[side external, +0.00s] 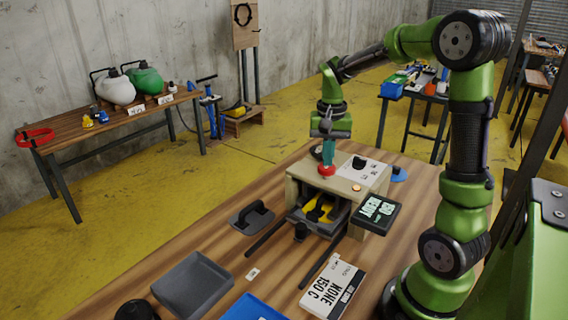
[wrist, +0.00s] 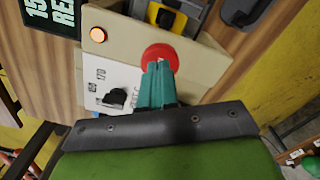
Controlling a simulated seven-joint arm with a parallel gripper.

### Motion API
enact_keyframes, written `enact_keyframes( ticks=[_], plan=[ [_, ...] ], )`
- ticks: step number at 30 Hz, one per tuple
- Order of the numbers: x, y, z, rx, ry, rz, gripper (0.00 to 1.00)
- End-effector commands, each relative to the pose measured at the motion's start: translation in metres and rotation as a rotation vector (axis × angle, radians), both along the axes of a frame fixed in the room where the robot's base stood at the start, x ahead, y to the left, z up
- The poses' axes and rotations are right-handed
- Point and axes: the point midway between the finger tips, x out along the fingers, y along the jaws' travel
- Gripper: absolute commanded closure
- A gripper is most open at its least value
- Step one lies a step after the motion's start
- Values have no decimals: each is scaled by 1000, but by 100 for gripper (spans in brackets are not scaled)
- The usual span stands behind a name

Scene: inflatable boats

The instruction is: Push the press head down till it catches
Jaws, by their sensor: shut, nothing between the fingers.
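The press (side external: 348,192) is a beige box on the wooden table, with a red round head (side external: 326,171) on its top. The red head also shows in the wrist view (wrist: 161,54). My gripper (wrist: 157,68) is shut, its teal fingers together and empty, pointing down at the red head. The tips are at or just over the head; I cannot tell if they press on it. A grey tray with a yellow piece (side external: 319,208) sits in the press opening under the top. An orange lamp (side external: 357,188) is lit.
A dark display (side external: 377,210) with green text stands at the press's right front. A black dial (wrist: 115,97) sits on its white panel. Two dark rails, a grey handled tool (side external: 252,217), a grey tray (side external: 193,283) and a white sign (side external: 333,288) lie in front.

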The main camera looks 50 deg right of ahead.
Motion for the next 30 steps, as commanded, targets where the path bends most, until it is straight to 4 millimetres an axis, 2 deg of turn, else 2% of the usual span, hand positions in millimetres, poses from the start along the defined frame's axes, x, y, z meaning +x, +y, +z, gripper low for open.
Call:
enact_keyframes(
  ticks=[18,30],
  plan=[
    [0,0,0,0,0,0,100],
    [0,0,-10,0,1,0,100]
  ],
)
